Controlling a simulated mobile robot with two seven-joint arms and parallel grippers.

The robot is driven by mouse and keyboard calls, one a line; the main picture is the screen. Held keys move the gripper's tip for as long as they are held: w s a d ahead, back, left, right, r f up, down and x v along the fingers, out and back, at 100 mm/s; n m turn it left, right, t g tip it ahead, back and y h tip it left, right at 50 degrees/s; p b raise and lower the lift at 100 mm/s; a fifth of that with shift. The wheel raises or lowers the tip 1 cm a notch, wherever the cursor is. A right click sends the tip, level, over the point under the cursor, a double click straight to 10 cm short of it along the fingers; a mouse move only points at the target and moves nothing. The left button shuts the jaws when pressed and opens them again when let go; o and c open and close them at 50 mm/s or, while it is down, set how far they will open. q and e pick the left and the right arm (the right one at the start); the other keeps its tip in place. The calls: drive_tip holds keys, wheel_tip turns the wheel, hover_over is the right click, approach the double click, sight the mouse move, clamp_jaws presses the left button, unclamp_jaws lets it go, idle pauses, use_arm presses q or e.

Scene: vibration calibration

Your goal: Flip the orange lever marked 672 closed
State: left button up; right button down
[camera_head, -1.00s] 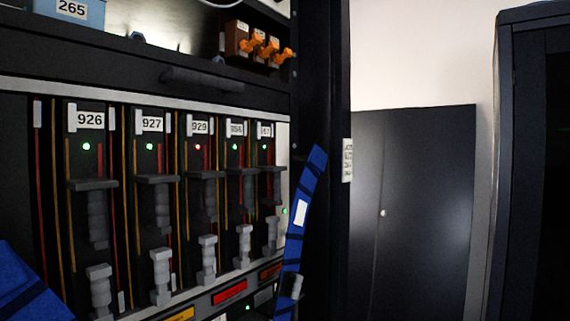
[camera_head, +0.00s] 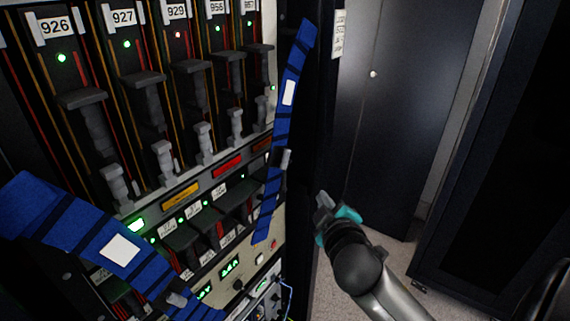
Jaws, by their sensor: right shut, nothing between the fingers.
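No orange lever and no label 672 is visible in the current head view. My right gripper (camera_head: 324,202), dark grey with teal parts, is at the lower middle, right of the rack's edge and in front of the dark cabinet door. Its fingers are shut and hold nothing. My left gripper is not in view.
The black rack fills the left, with modules labelled 926 (camera_head: 57,26), 927 (camera_head: 123,18) and 929 (camera_head: 176,11). One blue strap (camera_head: 60,223) crosses the lower left; another blue strap (camera_head: 272,185) hangs along the rack's right edge. A dark cabinet (camera_head: 505,150) stands right.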

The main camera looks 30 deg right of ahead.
wheel_tip(320, 180, up, 40)
drive_tip(key=w+d+n+t+y, duration=0.1)
drive_tip(key=n+t+y, duration=0.7)
drive_tip(key=n, duration=2.7)
drive_tip(key=w+y, duration=0.1)
drive_tip(key=y, duration=0.6)
drive_tip(key=shift+d+r+p, duration=0.2)
drive_tip(key=shift+d+p, duration=0.1)
drive_tip(key=shift+d, duration=0.1)
drive_tip(key=shift+w+r, duration=0.1)
drive_tip(key=shift+w, duration=0.1)
drive_tip(key=s+r+p+x, duration=0.1)
drive_tip(key=r+p+x, duration=0.1)
drive_tip(key=p+x, duration=0.5)
drive_tip(key=shift+r+x, duration=0.25)
drive_tip(key=shift+x, duration=2.55)
